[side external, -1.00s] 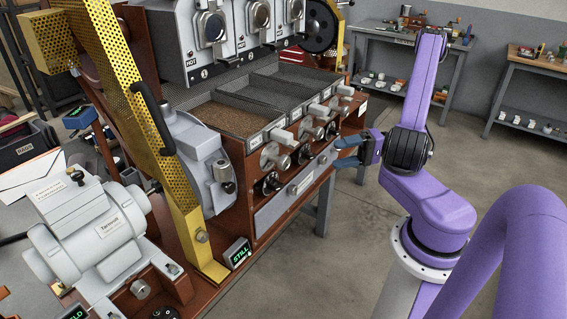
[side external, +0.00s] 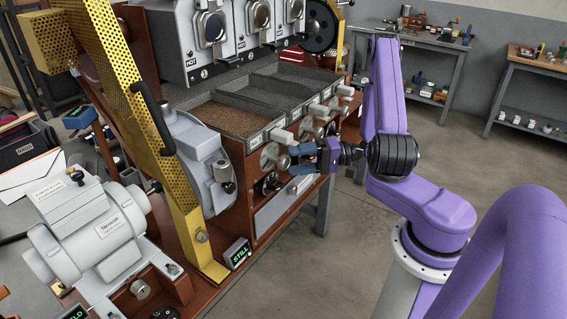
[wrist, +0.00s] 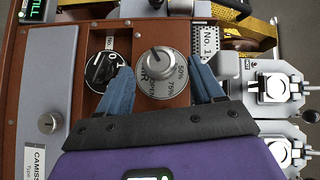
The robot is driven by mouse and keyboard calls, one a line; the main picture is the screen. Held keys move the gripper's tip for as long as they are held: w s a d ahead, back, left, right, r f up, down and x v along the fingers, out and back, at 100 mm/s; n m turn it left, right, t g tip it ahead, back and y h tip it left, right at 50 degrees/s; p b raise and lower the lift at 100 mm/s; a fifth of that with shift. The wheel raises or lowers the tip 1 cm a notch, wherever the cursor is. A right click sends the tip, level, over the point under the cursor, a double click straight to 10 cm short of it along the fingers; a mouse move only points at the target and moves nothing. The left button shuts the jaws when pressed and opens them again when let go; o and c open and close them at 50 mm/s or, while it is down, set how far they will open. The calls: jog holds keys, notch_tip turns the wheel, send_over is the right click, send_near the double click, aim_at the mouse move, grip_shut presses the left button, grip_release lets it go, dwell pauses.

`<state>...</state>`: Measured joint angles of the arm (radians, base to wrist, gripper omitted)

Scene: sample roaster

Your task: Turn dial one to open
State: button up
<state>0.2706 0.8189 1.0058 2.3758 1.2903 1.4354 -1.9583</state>
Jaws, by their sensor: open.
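The silver dial (wrist: 152,84) beside the "No.1" label (wrist: 208,42) has a grey face with percent marks and a raised knob (wrist: 158,58). In the side view the dial (side external: 270,157) is on the front of the wooden roaster frame, below the first tray. My gripper (side external: 290,159) is open in front of it. In the wrist view my two blue fingers (wrist: 160,66) lie on either side of the dial, and the knob appears between them without visible contact. The exact gap to the knob is hard to judge. The fingers and gripper body hide part of the surroundings.
A black dial (wrist: 103,72) is close beside the left finger in the wrist view. More silver and black dials (side external: 310,127) line the panel farther along. A grey drawer front (side external: 285,203) is below. Open floor (side external: 310,265) is in front.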

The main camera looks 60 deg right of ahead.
aim_at(283, 163)
jog(key=shift+x, duration=2.15)
jog(key=c, duration=1)
